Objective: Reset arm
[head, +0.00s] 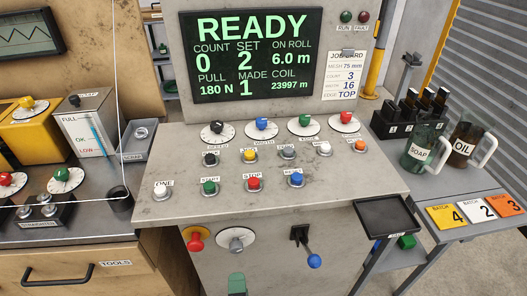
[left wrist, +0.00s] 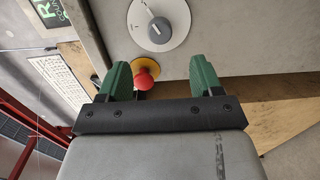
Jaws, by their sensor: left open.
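My left gripper (left wrist: 160,66) shows in the left wrist view as two green fingers spread apart, with nothing held between them. Beyond the fingers, nearer the left one, is a red mushroom button with a yellow collar (left wrist: 144,80); a grey selector knob on a white dial (left wrist: 159,32) is above it. In the head view a green finger part (head: 236,284) of my left gripper shows at the bottom, below the dial (head: 236,239) on the console front. The red button (head: 195,241) is up and left of it. My right gripper is not in view.
The console's sloped panel (head: 330,190) carries several buttons and dials under a screen (head: 250,55) reading READY. A blue-knobbed lever (head: 314,261) and a black tray (head: 386,217) stick out at right. A wooden tool drawer (head: 70,270) is at lower left.

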